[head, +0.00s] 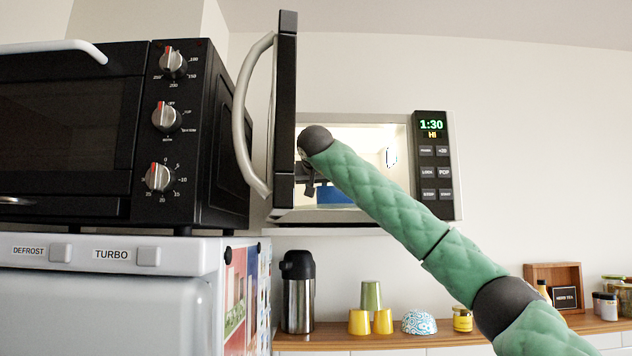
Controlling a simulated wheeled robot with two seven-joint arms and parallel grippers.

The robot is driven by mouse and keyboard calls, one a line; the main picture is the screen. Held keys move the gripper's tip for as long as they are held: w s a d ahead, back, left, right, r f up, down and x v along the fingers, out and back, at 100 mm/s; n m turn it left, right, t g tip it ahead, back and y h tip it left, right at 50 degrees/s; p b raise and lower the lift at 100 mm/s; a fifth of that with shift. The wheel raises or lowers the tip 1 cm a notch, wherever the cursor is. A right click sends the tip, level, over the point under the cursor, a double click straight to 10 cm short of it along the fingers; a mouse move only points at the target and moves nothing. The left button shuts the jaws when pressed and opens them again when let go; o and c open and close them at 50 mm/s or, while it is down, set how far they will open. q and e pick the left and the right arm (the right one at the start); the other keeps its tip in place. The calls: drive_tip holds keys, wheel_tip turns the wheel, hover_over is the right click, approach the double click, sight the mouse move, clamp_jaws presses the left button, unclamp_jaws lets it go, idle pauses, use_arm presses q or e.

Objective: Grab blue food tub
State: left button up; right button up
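The blue food tub (338,195) sits low inside the lit microwave (285,214), partly hidden by my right arm. Only a blue patch of it shows. My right arm reaches in from the lower right, and its dark wrist is at the microwave's opening. My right gripper (309,185) is a small dark shape just left of the tub, partly hidden by the wrist and the door edge. I cannot tell whether its fingers are apart or touch the tub. My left gripper is not in view.
The microwave door (285,110) stands open toward me, left of my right wrist. A black toaster oven (222,150) on a white fridge (110,310) fills the left. Below, a wooden shelf (400,343) holds a steel flask (298,295), cups (371,296) and a patterned bowl (419,322).

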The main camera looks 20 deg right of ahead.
drive_tip(key=shift+w+f, duration=0.1)
drive_tip(key=shift+w, duration=0.05)
clamp_jaws()
